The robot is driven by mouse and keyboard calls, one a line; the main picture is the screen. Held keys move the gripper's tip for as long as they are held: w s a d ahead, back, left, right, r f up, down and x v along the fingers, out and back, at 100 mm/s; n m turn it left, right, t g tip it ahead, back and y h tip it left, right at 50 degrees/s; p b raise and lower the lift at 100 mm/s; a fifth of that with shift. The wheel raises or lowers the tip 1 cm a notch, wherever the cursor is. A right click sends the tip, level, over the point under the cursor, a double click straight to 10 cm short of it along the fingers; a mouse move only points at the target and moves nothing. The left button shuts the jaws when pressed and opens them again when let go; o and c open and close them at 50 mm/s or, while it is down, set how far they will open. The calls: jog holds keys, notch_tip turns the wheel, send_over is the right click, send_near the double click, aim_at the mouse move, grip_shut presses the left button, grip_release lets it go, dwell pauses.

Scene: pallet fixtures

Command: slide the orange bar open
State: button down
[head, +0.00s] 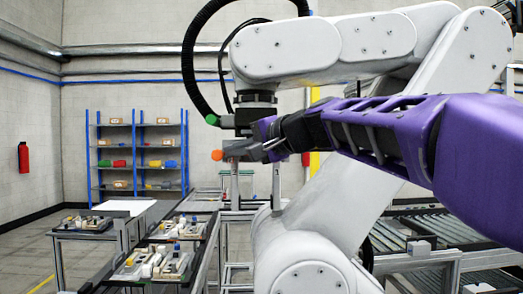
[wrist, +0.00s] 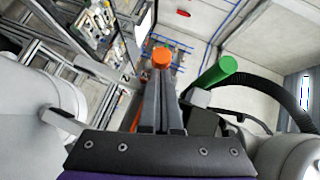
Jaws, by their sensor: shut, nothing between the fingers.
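The orange bar shows as a rounded orange end (head: 217,155) at the left of a grey tool block under the white robot arm's wrist. In the wrist view the orange end (wrist: 162,57) appears just past my fingertips. My gripper (head: 265,146), on the purple arm, reaches in from the right beside that block. In the wrist view my gripper (wrist: 161,82) has its two dark fingers together with nothing between them. Whether the fingers touch the orange bar I cannot tell. The rest of the bar is hidden by the fingers and block.
Trays of parts (head: 155,262) stand below left. A blue shelf (head: 138,150) stands far back.

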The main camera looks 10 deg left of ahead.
jog(key=shift+s, duration=0.1)
jog(key=shift+s+a, duration=0.25)
jog(key=shift+a, duration=0.9)
jog(key=shift+d, duration=0.1)
